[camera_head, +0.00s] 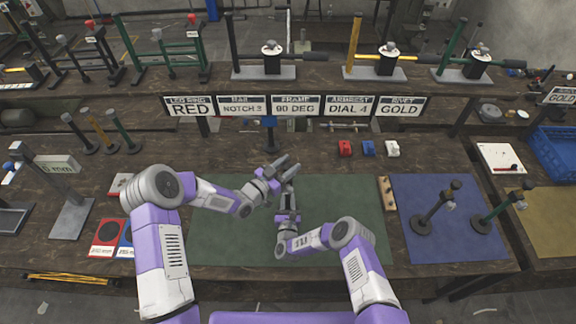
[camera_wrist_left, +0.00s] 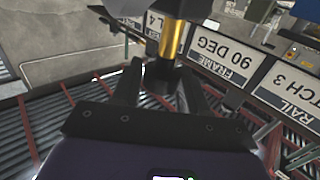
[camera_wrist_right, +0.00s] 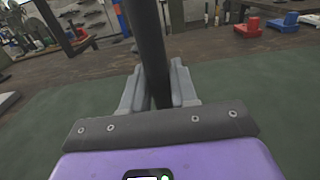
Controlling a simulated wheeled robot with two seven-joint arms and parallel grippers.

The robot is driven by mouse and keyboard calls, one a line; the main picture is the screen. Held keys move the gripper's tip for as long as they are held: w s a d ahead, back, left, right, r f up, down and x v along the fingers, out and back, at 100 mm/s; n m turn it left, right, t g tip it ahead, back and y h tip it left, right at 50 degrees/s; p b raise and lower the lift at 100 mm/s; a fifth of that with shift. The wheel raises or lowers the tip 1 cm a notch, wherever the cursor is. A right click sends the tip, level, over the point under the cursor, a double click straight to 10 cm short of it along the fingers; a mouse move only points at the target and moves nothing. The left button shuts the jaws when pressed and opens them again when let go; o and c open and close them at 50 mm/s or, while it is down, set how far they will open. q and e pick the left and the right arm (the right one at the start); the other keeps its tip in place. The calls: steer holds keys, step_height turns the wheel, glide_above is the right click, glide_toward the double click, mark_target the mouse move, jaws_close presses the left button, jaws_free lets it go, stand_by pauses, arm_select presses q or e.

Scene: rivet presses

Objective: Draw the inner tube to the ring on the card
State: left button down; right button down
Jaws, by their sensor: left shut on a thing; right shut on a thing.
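My left gripper (camera_head: 287,166) is over the green mat. In the left wrist view its fingers (camera_wrist_left: 160,88) are shut on a dark collar, with a gold inner tube (camera_wrist_left: 173,42) showing beyond it and a black part past that. My right gripper (camera_head: 289,192) is just below the left one in the head view. In the right wrist view its fingers (camera_wrist_right: 157,90) are shut on a long dark tube (camera_wrist_right: 150,40). The card reading LEG RING RED (camera_head: 188,106) stands on the shelf edge. I cannot make out any ring marks on the gold tube.
The green mat (camera_head: 235,235) is mostly clear under my arms. A wooden block (camera_head: 387,193) lies at its right edge. Dark stands (camera_head: 423,221) are on the blue mat (camera_head: 465,240). Red, blue and white blocks (camera_head: 345,148) sit behind. More cards line the shelf.

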arm_select(q)
steer(key=shift+r, duration=1.55)
steer(key=c, duration=0.7)
jaws_free()
steer(key=v, duration=1.2)
steer(key=shift+o, duration=0.2)
